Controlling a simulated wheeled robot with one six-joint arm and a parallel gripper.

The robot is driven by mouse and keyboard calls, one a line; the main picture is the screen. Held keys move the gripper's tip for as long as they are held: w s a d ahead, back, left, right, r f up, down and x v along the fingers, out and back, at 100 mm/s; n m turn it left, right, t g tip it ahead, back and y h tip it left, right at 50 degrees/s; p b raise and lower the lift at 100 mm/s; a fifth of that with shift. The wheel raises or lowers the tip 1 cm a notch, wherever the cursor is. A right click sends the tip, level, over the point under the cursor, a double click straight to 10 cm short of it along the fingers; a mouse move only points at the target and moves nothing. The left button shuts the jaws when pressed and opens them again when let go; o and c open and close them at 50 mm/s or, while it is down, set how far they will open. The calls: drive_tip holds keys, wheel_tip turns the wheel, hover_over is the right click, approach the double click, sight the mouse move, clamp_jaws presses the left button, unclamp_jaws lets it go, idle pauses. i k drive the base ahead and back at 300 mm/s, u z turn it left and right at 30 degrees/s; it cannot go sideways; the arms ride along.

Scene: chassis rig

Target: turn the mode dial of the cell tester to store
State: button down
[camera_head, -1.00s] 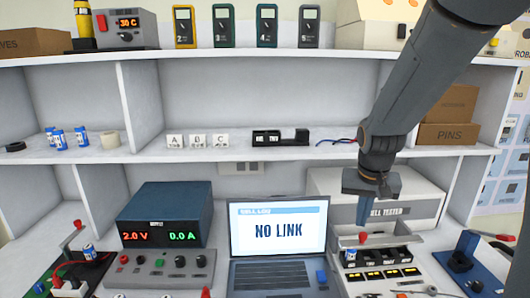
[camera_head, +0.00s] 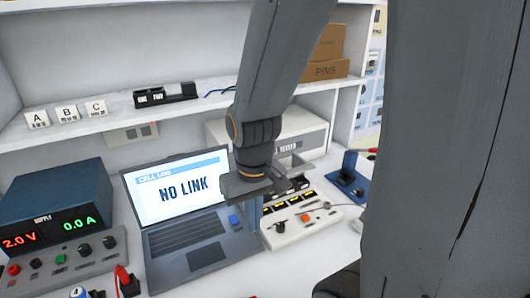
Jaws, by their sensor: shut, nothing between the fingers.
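The cell tester (camera_head: 314,140) is the pale box at the back, right of the laptop, partly hidden by my arm. A low white panel (camera_head: 312,229) in front of it carries a black knob (camera_head: 280,227), which looks like the mode dial. Its markings and setting are too small to read. An orange-red button (camera_head: 305,217) sits to the knob's right. My gripper (camera_head: 253,240) points down at the laptop's right edge, just left of the knob. It is shut and empty, and looks apart from the knob, though depth is hard to judge.
The laptop (camera_head: 205,257) reads NO LINK and stands close left of my gripper. The supply (camera_head: 62,190) shows 2.0 V and 0.0 A. A blue fixture (camera_head: 347,178) stands right of the panel. A shelf edge (camera_head: 90,124) runs behind. My own body fills the right side.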

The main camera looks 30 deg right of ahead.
sight(280, 226)
drive_tip(key=k, duration=1.3)
drive_tip(key=z, duration=0.6)
drive_tip(key=i, duration=1.2)
drive_tip(key=u, duration=0.6)
